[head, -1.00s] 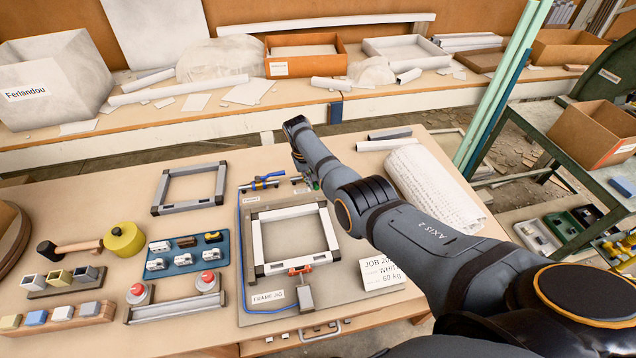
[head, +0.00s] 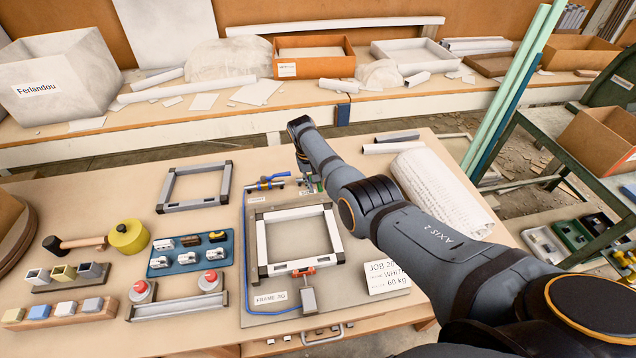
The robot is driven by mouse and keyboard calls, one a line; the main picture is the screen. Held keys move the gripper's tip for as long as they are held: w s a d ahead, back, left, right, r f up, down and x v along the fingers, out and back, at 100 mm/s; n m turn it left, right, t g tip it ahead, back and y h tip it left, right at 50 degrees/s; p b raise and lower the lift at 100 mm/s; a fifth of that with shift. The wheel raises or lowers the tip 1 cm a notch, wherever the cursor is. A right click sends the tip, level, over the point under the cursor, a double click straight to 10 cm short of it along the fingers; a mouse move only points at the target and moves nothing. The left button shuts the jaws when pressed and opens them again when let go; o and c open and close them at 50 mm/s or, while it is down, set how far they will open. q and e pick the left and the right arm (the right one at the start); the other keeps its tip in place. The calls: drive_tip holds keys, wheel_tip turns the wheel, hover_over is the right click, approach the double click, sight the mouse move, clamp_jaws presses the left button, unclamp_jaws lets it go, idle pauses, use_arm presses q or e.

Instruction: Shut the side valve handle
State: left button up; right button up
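The side valve (head: 266,184), with a blue lever handle (head: 277,177), sits at the back edge of the frame jig's board (head: 258,308). The lever looks roughly in line with the short pipe, but it is small in view. My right gripper (head: 307,184) hangs pointing down just right of the lever, at the board's back edge. Its fingers are tiny and partly hidden under the wrist, so I cannot tell whether they are open or touch the lever. My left gripper is out of view.
A white frame (head: 298,214) lies in the jig, with a red toggle clamp (head: 303,271) at its front. A paper roll (head: 440,190) lies right, beyond my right arm.

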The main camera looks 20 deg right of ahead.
drive_tip(key=shift+r, duration=0.25)
wheel_tip(320, 180, up, 11)
drive_tip(key=a, duration=0.2)
drive_tip(key=shift+w+a+r, duration=0.15)
drive_tip(key=shift+w, duration=0.05)
